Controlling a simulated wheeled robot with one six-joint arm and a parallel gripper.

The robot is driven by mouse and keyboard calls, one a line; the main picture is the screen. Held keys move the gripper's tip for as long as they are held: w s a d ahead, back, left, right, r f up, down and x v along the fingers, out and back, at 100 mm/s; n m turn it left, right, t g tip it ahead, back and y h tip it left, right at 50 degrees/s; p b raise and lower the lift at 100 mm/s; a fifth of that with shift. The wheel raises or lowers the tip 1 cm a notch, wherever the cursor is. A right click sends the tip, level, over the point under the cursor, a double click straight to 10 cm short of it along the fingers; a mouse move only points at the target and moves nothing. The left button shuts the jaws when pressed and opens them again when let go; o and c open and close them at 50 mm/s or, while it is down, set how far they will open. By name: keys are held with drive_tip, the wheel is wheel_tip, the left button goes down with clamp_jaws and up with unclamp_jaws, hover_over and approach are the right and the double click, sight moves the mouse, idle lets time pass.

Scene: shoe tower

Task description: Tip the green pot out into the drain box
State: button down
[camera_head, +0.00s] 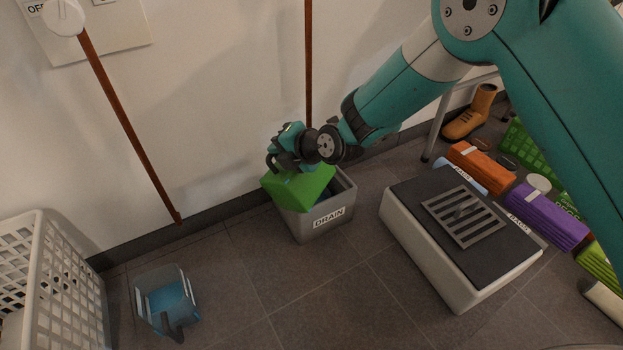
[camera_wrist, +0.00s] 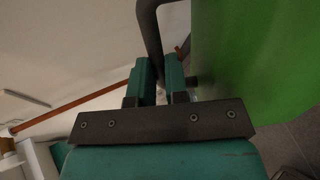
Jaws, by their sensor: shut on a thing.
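The green pot (camera_head: 300,187) is tilted over the left part of the grey drain box (camera_head: 329,217), which is labelled DRAIN and stands on the floor by the wall. My gripper (camera_head: 285,158) is at the pot's upper left side, shut on its dark handle. In the wrist view the handle (camera_wrist: 150,30) runs between the two teal fingers (camera_wrist: 160,80), and the pot's green side (camera_wrist: 255,60) fills the right. The pot hides part of the box's opening. I cannot see what is inside the pot or the box.
A clear container with blue contents (camera_head: 167,298) stands at the lower left, near a white basket (camera_head: 50,285). A white block with a dark top and a grate (camera_head: 463,215) stands right of the box. Floor between is clear.

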drive_tip(key=shift+w+d+m+g, duration=0.2)
drive_tip(key=shift+w+d+m, duration=0.1)
drive_tip(key=shift+w, duration=0.25)
drive_tip(key=shift+w+d+m+g, duration=0.2)
drive_tip(key=shift+w+d, duration=0.1)
drive_tip(key=shift+w, duration=0.25)
drive_tip(key=shift+w+d+r+g, duration=0.25)
drive_tip(key=shift+w+g, duration=0.15)
drive_tip(key=shift+w, duration=0.1)
drive_tip(key=shift+w+d+r+m+y, duration=0.15)
drive_tip(key=shift+w+d+m+y, duration=0.15)
drive_tip(key=shift+w+m, duration=0.1)
drive_tip(key=shift+w, duration=0.15)
drive_tip(key=shift+w+d+r+m+g, duration=0.2)
drive_tip(key=shift+w+d+m+g, duration=0.25)
drive_tip(key=shift+w, duration=0.2)
drive_tip(key=shift+w+d+r+y, duration=0.1)
drive_tip(key=shift+w+y, duration=0.2)
drive_tip(key=shift+w+d+g+b, duration=0.2)
drive_tip(key=shift+w+g+b, duration=0.15)
drive_tip(key=shift+w, duration=0.05)
drive_tip(key=shift+w+d+r+m, duration=0.1)
drive_tip(key=shift+w+m, duration=0.05)
drive_tip(key=shift+m, duration=0.1)
